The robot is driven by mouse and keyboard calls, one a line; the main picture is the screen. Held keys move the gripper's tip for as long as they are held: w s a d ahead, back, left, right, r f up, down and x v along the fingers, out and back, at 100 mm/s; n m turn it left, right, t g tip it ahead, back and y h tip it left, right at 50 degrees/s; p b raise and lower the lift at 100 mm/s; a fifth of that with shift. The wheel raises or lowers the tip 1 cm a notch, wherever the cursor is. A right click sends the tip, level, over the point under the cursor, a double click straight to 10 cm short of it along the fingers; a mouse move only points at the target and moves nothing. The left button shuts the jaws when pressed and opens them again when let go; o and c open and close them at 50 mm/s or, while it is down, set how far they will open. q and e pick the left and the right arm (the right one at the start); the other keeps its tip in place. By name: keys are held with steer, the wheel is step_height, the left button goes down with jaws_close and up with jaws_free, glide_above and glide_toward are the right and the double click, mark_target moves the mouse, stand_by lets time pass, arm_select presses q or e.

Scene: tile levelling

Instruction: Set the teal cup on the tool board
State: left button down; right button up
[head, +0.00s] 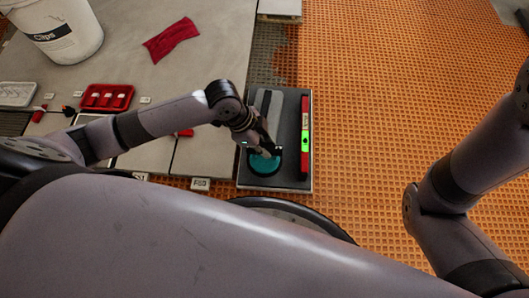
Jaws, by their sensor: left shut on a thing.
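The teal cup (263,165) is at the lower left of the dark tool board (288,180), seen from above. My left gripper (265,148) is over it and shut on it, hiding part of its upper side. The cup appears over the board's surface; I cannot tell whether it touches. My right arm comes in at the right, but its gripper is out of the picture.
On the board, a red level (305,140) with a green vial lies along the right side and a grey bar (274,110) lies above the cup. A white bucket (60,28), red cloth (171,39) and red tray (106,97) are at left. Orange matting (400,90) spreads right.

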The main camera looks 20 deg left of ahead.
arm_select(q)
step_height(320, 180, down, 4)
steer(key=shift+r+b, duration=0.2)
steer(key=shift+b, duration=0.95)
steer(key=shift+r, duration=0.15)
steer(key=c, duration=1.5)
jaws_free()
